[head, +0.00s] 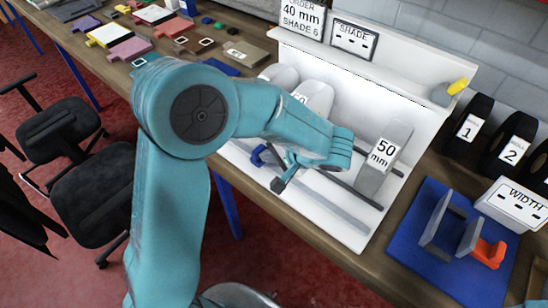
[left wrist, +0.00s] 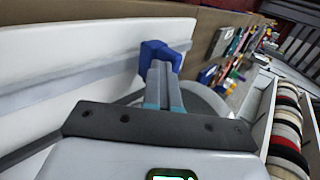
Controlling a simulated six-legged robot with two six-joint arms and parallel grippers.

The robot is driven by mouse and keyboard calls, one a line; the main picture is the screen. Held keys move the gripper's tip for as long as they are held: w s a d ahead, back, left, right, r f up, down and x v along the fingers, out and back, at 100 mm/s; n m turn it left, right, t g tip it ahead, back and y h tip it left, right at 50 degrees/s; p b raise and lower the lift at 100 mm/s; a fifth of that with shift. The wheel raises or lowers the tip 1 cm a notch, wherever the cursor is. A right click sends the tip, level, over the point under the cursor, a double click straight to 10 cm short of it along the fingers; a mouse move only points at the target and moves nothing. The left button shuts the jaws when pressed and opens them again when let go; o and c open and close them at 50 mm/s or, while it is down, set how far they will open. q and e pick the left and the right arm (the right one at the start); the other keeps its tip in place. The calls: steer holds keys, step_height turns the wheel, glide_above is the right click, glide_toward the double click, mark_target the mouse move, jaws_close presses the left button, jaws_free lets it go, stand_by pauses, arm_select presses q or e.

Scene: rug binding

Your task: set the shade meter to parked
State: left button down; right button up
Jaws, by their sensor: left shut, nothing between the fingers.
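The white stand (head: 440,82) carries a SHADE sign (head: 354,38) with small dark marks on it. A grey rail (head: 335,212) runs along the stand's lower ledge, with a blue piece (head: 258,155) near its left end. The left wrist view shows the blue piece (left wrist: 160,52) just beyond my fingertips; I cannot tell whether they touch it. My left gripper (head: 279,184) is shut and empty, low over the ledge. Its closed fingers also show in the left wrist view (left wrist: 163,90). My arm hides part of the stand. My right gripper is not in view.
A grey block marked 50 mm (head: 370,178) stands on the ledge, right of my gripper. A blue mat (head: 407,250) with a grey and orange fixture and a WIDTH box (head: 515,203) lie at right. Numbered black holders (head: 468,125) stand behind. Coloured samples (head: 110,35) cover the bench's far left.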

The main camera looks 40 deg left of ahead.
arm_select(q)
steer(key=a+b, duration=0.1)
steer(key=a, duration=0.3)
steer(key=a+b, duration=0.1)
steer(key=a, duration=0.3)
steer(key=w+a+b, duration=0.1)
steer(key=a+b, duration=0.1)
steer(key=a, duration=0.2)
steer(key=shift+a+f, duration=0.1)
steer(key=shift+a, duration=0.05)
steer(key=shift+a+r, duration=0.15)
steer(key=shift+r, duration=0.05)
